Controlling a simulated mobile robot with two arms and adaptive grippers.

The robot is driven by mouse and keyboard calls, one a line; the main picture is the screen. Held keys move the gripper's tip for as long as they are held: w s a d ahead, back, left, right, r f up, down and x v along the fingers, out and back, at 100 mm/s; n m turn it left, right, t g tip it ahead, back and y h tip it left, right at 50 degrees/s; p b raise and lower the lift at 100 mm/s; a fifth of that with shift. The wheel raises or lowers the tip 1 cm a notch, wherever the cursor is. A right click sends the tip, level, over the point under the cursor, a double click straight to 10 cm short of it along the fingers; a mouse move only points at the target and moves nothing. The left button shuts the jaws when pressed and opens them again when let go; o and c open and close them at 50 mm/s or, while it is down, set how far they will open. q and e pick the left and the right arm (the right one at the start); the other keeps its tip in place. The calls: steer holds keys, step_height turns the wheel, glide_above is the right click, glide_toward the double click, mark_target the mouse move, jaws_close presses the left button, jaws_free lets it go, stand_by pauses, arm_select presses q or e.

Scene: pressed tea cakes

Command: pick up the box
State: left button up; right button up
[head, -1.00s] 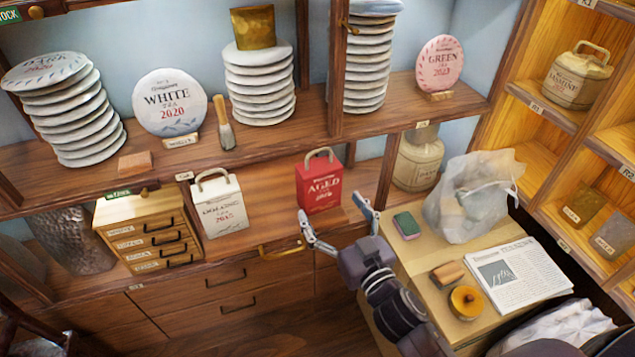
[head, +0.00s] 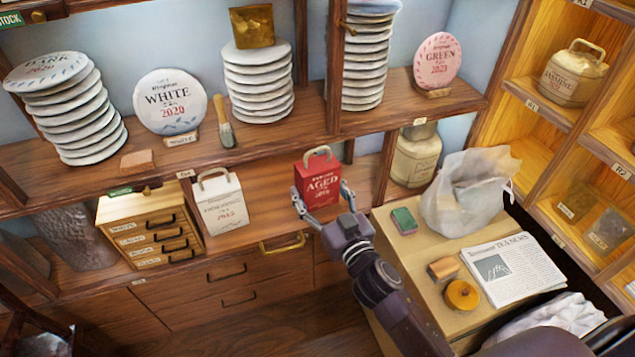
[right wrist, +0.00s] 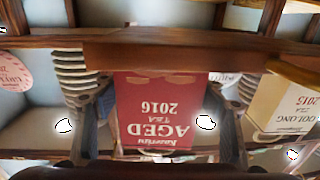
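A red box (head: 318,184) with a looped handle, lettered AGED TEA 2016, stands upright on the wooden ledge below the plate shelf. My right gripper (head: 322,196) is at its lower front, with one finger on each side of it. In the right wrist view the red box (right wrist: 158,98) appears upside down between the two spread fingers. A narrow gap shows on the right side there; whether the left finger touches cannot be told. The box still rests on the ledge. My left gripper is not in view.
A white box (head: 221,205) stands left of the red one, beside a small wooden drawer unit (head: 150,232). A beige canister (head: 414,160) is to the right. The side counter holds a plastic bag (head: 466,195), a sponge (head: 404,220) and a newspaper (head: 514,274). Stacked tea cakes (head: 259,85) stand above.

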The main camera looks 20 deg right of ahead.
steer(key=c, duration=0.7)
step_height(320, 180, up, 20)
steer(key=shift+p, duration=0.9)
